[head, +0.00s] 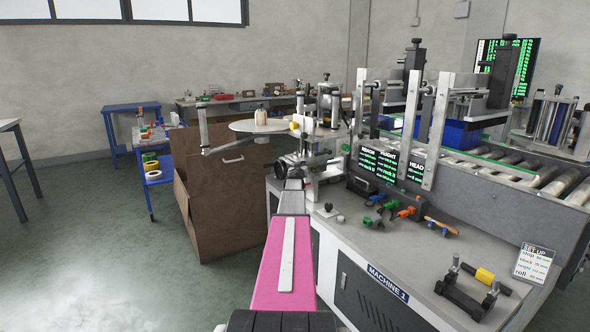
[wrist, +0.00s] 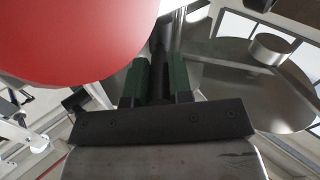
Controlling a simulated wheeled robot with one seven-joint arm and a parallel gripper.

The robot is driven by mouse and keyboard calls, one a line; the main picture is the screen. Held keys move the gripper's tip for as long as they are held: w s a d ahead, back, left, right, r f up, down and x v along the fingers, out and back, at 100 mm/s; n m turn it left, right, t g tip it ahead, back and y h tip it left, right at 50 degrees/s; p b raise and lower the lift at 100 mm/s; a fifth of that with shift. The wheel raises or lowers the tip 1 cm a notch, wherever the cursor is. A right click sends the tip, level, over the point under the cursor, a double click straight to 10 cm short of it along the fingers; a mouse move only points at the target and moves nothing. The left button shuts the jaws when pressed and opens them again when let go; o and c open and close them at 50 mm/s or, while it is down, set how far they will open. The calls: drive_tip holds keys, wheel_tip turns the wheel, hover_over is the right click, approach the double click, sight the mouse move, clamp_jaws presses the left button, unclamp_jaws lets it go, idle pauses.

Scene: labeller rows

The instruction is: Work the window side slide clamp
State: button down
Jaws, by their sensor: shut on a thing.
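My gripper (wrist: 158,85) shows two dark green finger pads in the wrist view, shut on a narrow dark handle (wrist: 160,45) between them. I cannot tell for sure whether this handle is the window side slide clamp. In the head view my arm reaches forward to the near end of the labeller (head: 322,150), and my gripper is mostly hidden there by my own arm. A large red round surface (wrist: 75,35) fills the upper left of the wrist view, close to the fingers. A grey metal disc (wrist: 235,75) with a short hub lies at the right.
A grey machine bench (head: 425,260) carries green and orange clamp parts (head: 385,212), a dark bracket (head: 465,295) and a set-up card (head: 535,262). A roller conveyor (head: 520,175) runs along the back. A brown cabinet (head: 225,205) stands left of my arm. The floor at left is clear.

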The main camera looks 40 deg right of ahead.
idle(0.3)
drive_tip(key=c, duration=1)
unclamp_jaws()
drive_tip(key=shift+c, duration=0.2)
drive_tip(key=v, duration=1.1)
